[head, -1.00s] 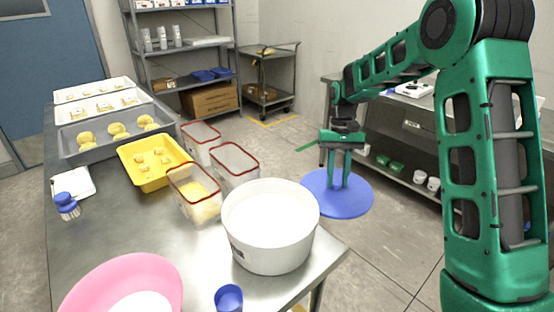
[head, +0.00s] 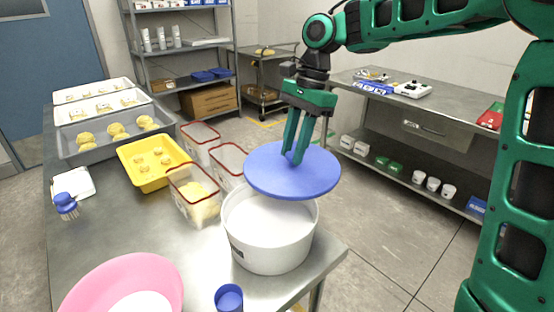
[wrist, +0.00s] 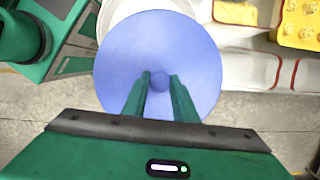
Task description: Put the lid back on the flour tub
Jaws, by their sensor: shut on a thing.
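The flour tub (head: 270,240) is a round white tub with white flour inside, at the right front corner of the steel table. The blue round lid (head: 270,178) hangs in the air above the tub's far rim, slightly tilted. My gripper (head: 294,158) is shut on the knob at the lid's middle. In the wrist view the lid (wrist: 125,60) fills the middle, with the knob between the fingertips (wrist: 160,82). Part of the white tub (wrist: 118,12) shows beyond the lid there. The lid hides the far part of the tub's opening in the head view.
Red-rimmed clear containers (head: 194,192) and a yellow tray (head: 150,165) stand left of the tub. A blue cup (head: 229,298) and a pink bowl (head: 120,285) are in front. Open floor lies to the right.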

